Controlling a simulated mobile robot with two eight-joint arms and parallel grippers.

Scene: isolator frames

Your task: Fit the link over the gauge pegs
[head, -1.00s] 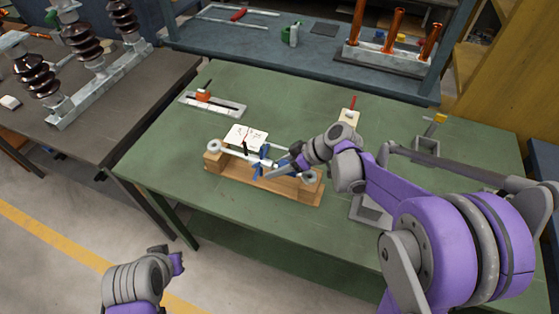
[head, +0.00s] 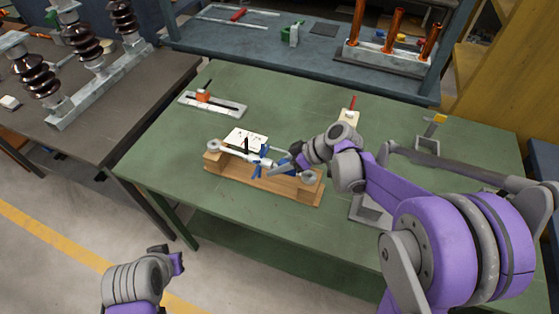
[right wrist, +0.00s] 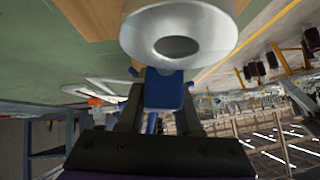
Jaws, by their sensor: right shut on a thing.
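The link is a pale rod (head: 234,151) with a round grey ring at each end. It lies along a wooden cradle (head: 240,177) near the middle of the green table. My right gripper (head: 263,163) comes from the right and is shut on the link at its blue middle part. In the right wrist view a blue piece (right wrist: 163,90) is between the dark fingers, and a large ring end (right wrist: 180,35) stands beyond. A grey slotted bar with an orange block (head: 204,96) lies at the back left; I cannot tell whether it bears the gauge pegs.
A white marked card (head: 246,136) lies behind the cradle. A stand with a red pin (head: 351,108) and a yellow-topped fixture (head: 431,141) are on the right. A blue-grey bench (head: 260,40) is behind.

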